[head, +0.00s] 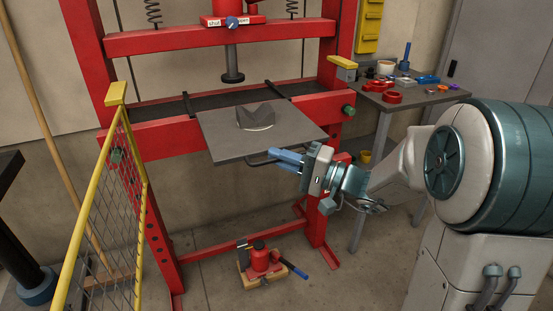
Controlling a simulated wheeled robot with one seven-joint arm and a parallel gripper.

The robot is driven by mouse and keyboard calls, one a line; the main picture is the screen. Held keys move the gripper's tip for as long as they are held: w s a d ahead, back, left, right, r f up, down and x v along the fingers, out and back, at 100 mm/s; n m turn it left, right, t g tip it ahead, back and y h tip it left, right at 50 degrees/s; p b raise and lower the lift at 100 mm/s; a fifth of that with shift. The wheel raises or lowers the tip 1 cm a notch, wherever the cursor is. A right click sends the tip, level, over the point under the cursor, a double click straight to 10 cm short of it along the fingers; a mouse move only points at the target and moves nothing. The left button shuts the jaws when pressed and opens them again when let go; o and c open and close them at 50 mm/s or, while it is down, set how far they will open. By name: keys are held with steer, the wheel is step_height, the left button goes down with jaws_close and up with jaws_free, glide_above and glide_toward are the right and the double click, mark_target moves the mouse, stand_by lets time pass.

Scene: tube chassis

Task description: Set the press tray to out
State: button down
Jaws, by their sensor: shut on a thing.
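The press tray (218,142) is a flat grey plate on the red press frame (185,137), at the height of its lower crossbeam. It juts forward from the frame. A dark grey V-shaped block (256,117) sits on it. A dark bar handle (258,163) runs under the tray's front edge. My gripper (275,157) has blue fingers and is shut on this handle at the tray's front right. The fingers hide part of the handle.
A yellow mesh guard (121,200) stands at left. A red bottle jack (260,258) is on the floor below the tray. A side table (425,98) with small parts stands at right. The press ram (232,65) hangs above the block.

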steer(key=shift+s+f, duration=0.1)
steer(key=shift+s, duration=0.05)
steer(key=c, duration=1.5)
jaws_free()
steer(key=shift+s+d, duration=0.1)
steer(key=shift+s, duration=0.1)
steer(key=v, duration=1.3)
steer(key=shift+d+p, duration=0.3)
steer(key=shift+d, duration=0.05)
